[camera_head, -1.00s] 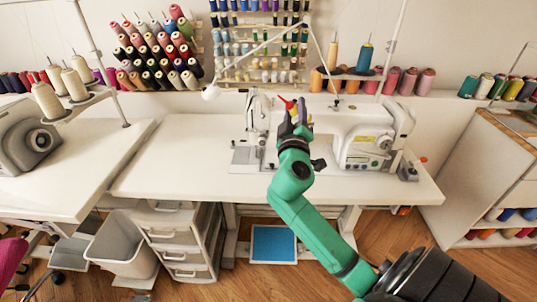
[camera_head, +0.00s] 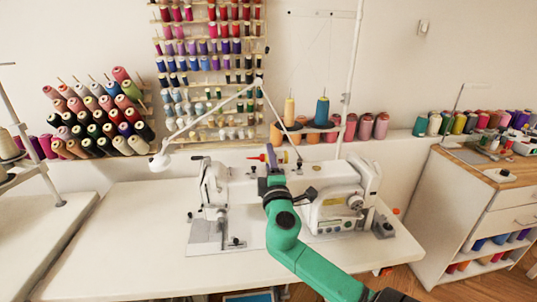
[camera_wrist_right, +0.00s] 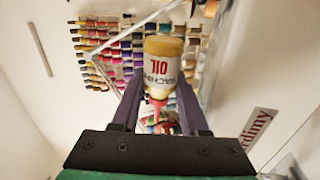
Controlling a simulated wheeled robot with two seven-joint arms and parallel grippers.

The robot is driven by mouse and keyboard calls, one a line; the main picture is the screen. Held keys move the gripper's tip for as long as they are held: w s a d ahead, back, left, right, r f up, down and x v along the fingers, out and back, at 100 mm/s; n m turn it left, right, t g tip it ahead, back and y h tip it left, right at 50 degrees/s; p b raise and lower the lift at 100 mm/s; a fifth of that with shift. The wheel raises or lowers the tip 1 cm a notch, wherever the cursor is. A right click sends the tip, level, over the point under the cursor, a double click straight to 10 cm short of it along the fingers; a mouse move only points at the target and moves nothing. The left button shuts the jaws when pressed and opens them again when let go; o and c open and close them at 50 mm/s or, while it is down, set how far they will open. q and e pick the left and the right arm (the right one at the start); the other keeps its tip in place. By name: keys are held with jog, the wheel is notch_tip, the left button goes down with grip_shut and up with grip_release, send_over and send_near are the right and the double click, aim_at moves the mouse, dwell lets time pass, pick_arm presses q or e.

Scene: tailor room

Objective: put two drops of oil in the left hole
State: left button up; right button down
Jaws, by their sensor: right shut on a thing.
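My right gripper (camera_head: 273,162) is shut on the oil bottle and holds it over the top of the white sewing machine (camera_head: 335,200). In the right wrist view, the bottle (camera_wrist_right: 163,62) is clear with yellowish oil and red and black "OIL" lettering. It sits between the two purple-grey fingers. In the head view, its red nozzle (camera_head: 258,157) points left, and the bottle looks about level; the gripper hides most of it. Small dark spots show along the machine's top, but I cannot tell which is the left hole. My left gripper is out of view.
The machine stands on a white table (camera_head: 130,235) with free room at its left. A thin white lamp arm (camera_head: 215,122) reaches over the machine. A thread stand pole (camera_head: 351,75) rises behind it. Thread racks (camera_head: 215,75) hang on the wall, and a cabinet (camera_head: 490,205) stands right.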

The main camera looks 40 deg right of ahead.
jog(key=shift+d+f, duration=0.1)
jog(key=shift+d, duration=0.05)
dwell(0.3)
jog(key=shift+r+n, duration=0.3)
jog(key=shift+n, duration=0.3)
jog(key=n+y+p, duration=0.1)
jog(key=n+p, duration=0.1)
jog(key=n, duration=0.1)
jog(key=shift+r+t, duration=0.2)
jog(key=shift+t, duration=0.2)
jog(key=shift+f, duration=0.1)
dwell(0.5)
